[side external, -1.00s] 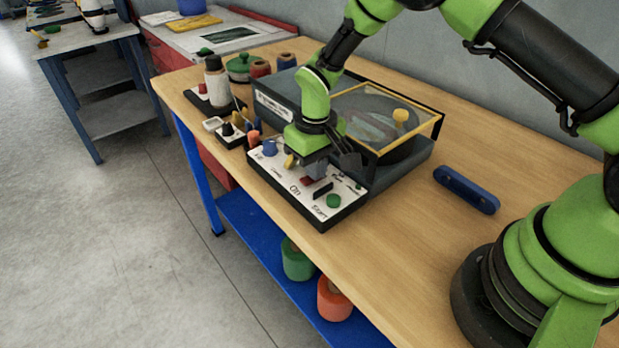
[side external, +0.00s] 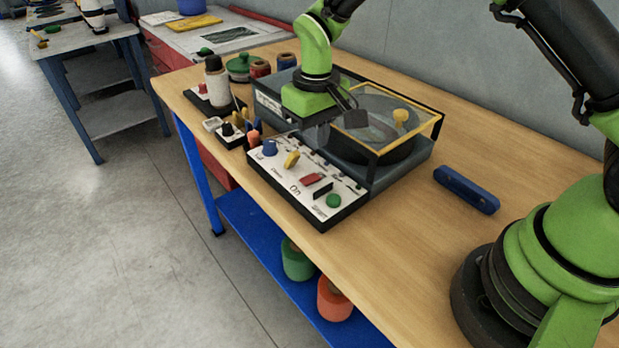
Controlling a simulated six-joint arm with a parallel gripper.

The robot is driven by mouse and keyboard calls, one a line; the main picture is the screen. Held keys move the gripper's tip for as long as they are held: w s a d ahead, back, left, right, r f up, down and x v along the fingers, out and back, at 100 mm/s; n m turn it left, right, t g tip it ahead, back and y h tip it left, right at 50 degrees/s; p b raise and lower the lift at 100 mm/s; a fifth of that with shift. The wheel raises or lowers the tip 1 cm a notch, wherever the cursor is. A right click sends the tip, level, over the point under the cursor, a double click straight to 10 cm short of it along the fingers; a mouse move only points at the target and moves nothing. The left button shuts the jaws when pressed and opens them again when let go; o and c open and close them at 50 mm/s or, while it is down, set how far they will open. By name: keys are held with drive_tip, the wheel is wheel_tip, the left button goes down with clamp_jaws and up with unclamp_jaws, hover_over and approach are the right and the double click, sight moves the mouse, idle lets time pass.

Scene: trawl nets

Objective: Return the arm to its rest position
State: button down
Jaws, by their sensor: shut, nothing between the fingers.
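My green arm reaches in from the right, over a dark machine (side external: 408,178) with a yellow-framed clear lid (side external: 392,156). My gripper (side external: 322,130) is shut and empty, above the machine's near part and just behind its white control panel (side external: 277,180). It looks clear of the panel. The panel carries a blue knob (side external: 270,148), a yellow knob (side external: 291,160), a red switch (side external: 311,179) by the label "On", a black switch (side external: 323,191) and a green button (side external: 334,201). The fingertips are small and dark against the machine.
A blue bar-shaped piece (side external: 466,190) lies on the wooden table (side external: 420,260) right of the machine. A bottle (side external: 217,82), spools (side external: 260,70) and small tools (side external: 240,127) stand at the left. A grey wall stands behind.

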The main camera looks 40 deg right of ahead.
drive_tip(key=s+d+r+m+t+y, duration=0.1)
drive_tip(key=s+d+r+m+t, duration=0.15)
drive_tip(key=s+r, duration=0.6)
drive_tip(key=s+d+r+m+t+y, duration=0.1)
drive_tip(key=s+r+t, duration=0.2)
drive_tip(key=s+r, duration=0.55)
drive_tip(key=s+r+t, duration=0.1)
drive_tip(key=s+r, duration=0.2)
drive_tip(key=s, duration=0.2)
drive_tip(key=shift+s+r+t, duration=0.15)
drive_tip(key=shift+s+t, duration=0.1)
drive_tip(key=shift+t, duration=0.1)
drive_tip(key=shift+m, duration=0.25)
